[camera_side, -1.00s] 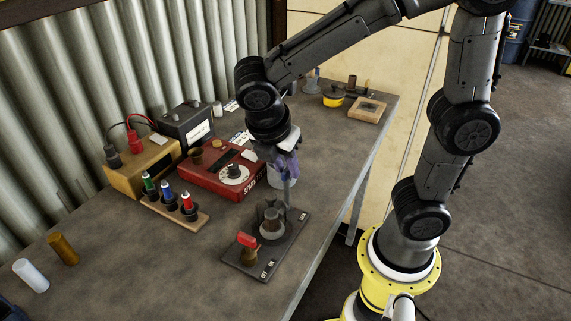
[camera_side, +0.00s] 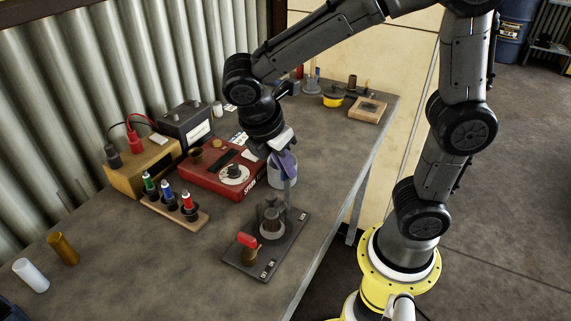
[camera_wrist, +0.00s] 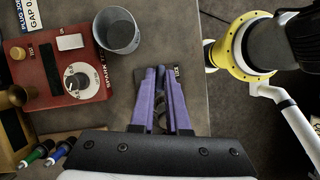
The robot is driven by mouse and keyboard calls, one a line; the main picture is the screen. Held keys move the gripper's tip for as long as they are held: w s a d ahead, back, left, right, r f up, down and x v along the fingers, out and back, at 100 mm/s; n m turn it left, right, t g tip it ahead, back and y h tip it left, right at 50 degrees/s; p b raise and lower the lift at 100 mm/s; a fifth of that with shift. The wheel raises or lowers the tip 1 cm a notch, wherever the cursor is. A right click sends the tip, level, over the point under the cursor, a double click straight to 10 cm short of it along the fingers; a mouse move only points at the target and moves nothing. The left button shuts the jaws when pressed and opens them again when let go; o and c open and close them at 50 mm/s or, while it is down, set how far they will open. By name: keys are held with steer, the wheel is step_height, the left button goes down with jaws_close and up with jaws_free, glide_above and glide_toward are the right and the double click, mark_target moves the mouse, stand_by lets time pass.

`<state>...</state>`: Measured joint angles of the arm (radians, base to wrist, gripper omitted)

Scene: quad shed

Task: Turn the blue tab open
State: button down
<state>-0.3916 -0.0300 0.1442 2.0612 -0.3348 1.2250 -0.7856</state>
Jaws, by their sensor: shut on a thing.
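A dark switch plate (camera_side: 283,252) lies near the table's front edge. A red tab (camera_side: 247,240) sits on its near end, and a round grey metal post (camera_side: 271,222) stands towards its far end. My gripper (camera_side: 288,178) has purple fingers, which point down at the plate's far end. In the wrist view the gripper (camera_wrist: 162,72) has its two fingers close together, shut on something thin. I cannot make out the blue tab itself; the fingers hide what they hold. A small part of the plate (camera_wrist: 177,72) shows beside the right finger.
A red tester box (camera_side: 205,181) with a dial stands left of my gripper, and a grey cup (camera_side: 280,174) stands close behind the fingers. The table's right front is clear.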

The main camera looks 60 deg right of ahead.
steer(key=m+g, duration=0.1)
steer(key=m, duration=0.2)
steer(key=m+g+y, duration=0.1)
steer(key=m, duration=0.2)
steer(key=shift+w+d+r, duration=0.1)
steer(key=shift+w, duration=0.1)
steer(key=m+y, duration=0.1)
steer(key=m, duration=0.2)
steer(key=m+g+y, duration=0.1)
steer(key=m, duration=0.3)
steer(key=shift+w+d+y, duration=0.1)
steer(key=shift+d+y, duration=0.05)
steer(key=shift+y, duration=0.15)
steer(key=c, duration=0.9)
jaws_free()
steer(key=d+v, duration=0.1)
steer(key=v, duration=1.2)
steer(key=shift+w+a+r, duration=0.2)
steer(key=shift+a+r, duration=0.15)
steer(key=shift+a, duration=0.1)
